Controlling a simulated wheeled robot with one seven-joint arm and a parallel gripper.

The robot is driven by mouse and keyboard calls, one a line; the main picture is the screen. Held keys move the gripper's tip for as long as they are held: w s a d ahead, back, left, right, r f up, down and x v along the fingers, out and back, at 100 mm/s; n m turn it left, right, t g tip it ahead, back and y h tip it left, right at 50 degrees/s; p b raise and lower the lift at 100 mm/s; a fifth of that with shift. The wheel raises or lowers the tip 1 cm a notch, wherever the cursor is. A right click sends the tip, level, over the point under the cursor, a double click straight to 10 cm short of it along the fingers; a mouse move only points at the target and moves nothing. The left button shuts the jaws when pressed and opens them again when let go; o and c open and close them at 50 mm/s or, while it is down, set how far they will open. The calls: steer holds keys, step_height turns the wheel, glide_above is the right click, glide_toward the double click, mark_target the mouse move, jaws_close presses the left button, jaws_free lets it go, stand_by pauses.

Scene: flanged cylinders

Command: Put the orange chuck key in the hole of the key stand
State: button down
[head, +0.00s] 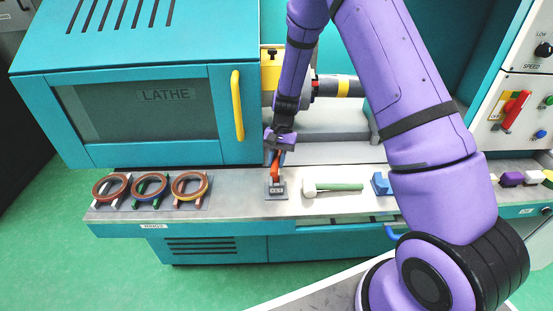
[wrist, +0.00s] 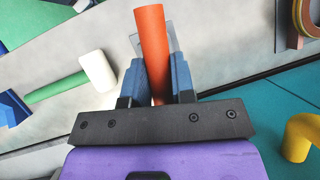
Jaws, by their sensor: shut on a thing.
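The orange chuck key (head: 275,169) is held in my gripper (head: 278,152) over the front bench. In the wrist view the orange key (wrist: 152,45) sits between the two blue fingers of my gripper (wrist: 158,78), which are shut on it. The key stand (head: 276,195), a small grey block with a dark marked face, stands on the bench right below the key. The key's lower end meets or overlaps the stand in the head view. I cannot tell whether it is in the hole, above it or behind it. In the wrist view the key covers most of the stand.
A white-headed mallet with a green handle (head: 340,187) lies just right of the stand, with a blue block (head: 381,184) beyond. Several ringed parts on a rack (head: 150,189) are at the left. The lathe door with its yellow handle (head: 238,105) is close on the left.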

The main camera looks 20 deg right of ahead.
steer(key=shift+f, duration=0.15)
steer(key=c, duration=0.9)
jaws_free()
steer(key=v, duration=1)
steer(key=shift+w+d+r, duration=0.1)
steer(key=shift+w+r, duration=0.05)
steer(key=shift+r, duration=0.2)
steer(key=shift+r, duration=0.1)
